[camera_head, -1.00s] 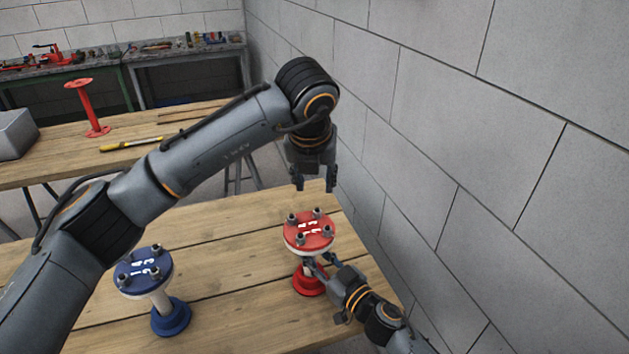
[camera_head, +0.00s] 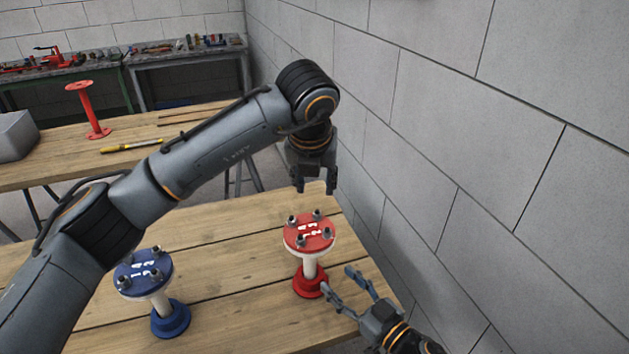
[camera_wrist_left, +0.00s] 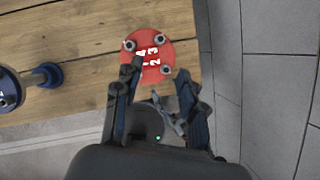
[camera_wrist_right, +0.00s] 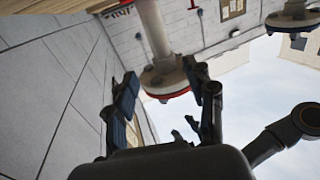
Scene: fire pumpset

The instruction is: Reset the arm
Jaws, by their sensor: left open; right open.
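A red flanged pipe piece (camera_head: 310,256) stands upright on the near wooden table, with several bolts in its numbered top disc. A blue flanged piece (camera_head: 148,290) stands to its left. My left gripper (camera_head: 316,188) is open and empty, pointing down above and behind the red piece; the red disc (camera_wrist_left: 153,58) shows ahead of its fingers in the left wrist view. My right gripper (camera_head: 344,282) is open and empty, low at the right of the red piece, apart from it. The red piece's white pipe (camera_wrist_right: 155,35) shows beyond the fingers in the right wrist view.
A grey block wall (camera_head: 480,170) runs close along the right side. A second wooden table (camera_head: 60,150) behind holds a red spool (camera_head: 89,110), a yellow-handled tool (camera_head: 130,146) and a grey box (camera_head: 16,135). The middle of the near table is clear.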

